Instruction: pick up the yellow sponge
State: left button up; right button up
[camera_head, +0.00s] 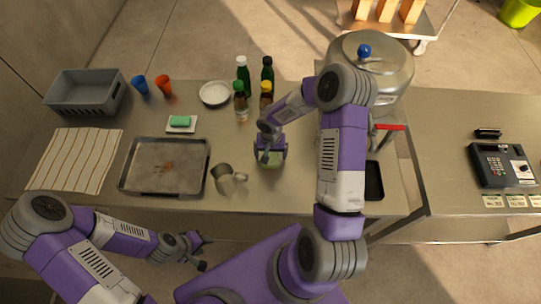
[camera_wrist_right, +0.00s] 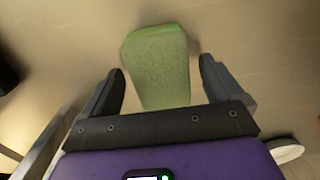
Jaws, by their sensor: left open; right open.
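A yellow-green sponge (camera_wrist_right: 158,62) lies on the metal counter, seen in the right wrist view between and beyond the fingertips of my right gripper (camera_wrist_right: 162,78). The fingers are apart, with a gap visible on each side of the sponge. In the head view my right gripper (camera_head: 270,155) is above the counter, and part of the sponge (camera_head: 270,162) shows under it; the rest is hidden by the gripper. My left gripper (camera_head: 204,251) is open and empty, low in front of the counter's near edge. A brighter green sponge (camera_head: 180,120) sits on a small white dish farther left.
A metal pitcher (camera_head: 225,180) stands just left of my right gripper, and several bottles (camera_head: 241,90) stand behind it. A baking tray (camera_head: 128,180) and striped cloth (camera_head: 75,160) lie left. A large metal urn (camera_head: 395,75) with a red lever and a black tray (camera_head: 374,182) are right.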

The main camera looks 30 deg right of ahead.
aim_at(271, 154)
jog(key=shift+f, duration=0.3)
jog(key=shift+w, duration=0.1)
jog(key=shift+c, duration=0.4)
jog(key=c, duration=1)
notch_tip(271, 154, up, 10)
